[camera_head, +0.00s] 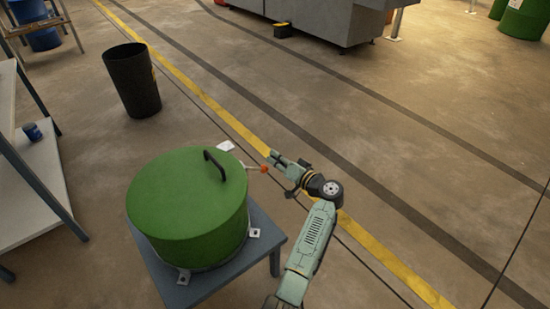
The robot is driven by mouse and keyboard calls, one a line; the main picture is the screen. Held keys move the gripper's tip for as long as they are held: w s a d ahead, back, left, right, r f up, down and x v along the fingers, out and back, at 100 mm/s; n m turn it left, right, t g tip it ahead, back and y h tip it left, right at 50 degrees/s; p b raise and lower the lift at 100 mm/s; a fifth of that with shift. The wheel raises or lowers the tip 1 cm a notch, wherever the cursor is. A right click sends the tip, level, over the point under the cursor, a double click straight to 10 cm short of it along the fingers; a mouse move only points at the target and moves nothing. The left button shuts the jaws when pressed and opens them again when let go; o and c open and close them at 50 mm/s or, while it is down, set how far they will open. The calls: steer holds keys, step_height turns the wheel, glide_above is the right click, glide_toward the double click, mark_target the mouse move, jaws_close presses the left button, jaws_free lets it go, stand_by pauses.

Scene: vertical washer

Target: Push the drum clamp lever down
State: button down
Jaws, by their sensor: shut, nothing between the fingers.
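The green drum (188,208) stands on a small blue-grey table, with a black handle (215,164) on its lid. My gripper (273,156) is shut and empty. My arm reaches in from the lower right.
The table (262,262) has a bare right corner. A black bin (132,80) stands behind the drum. A shelf (35,185) with a small dark can (33,132) is at left. The floor to the right is clear, and a grey machine (315,18) stands far back.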

steer(key=shift+a+f+b, duration=0.15)
steer(key=shift+f+b, duration=0.3)
steer(key=shift+f, duration=0.25)
steer(key=shift+s, duration=0.1)
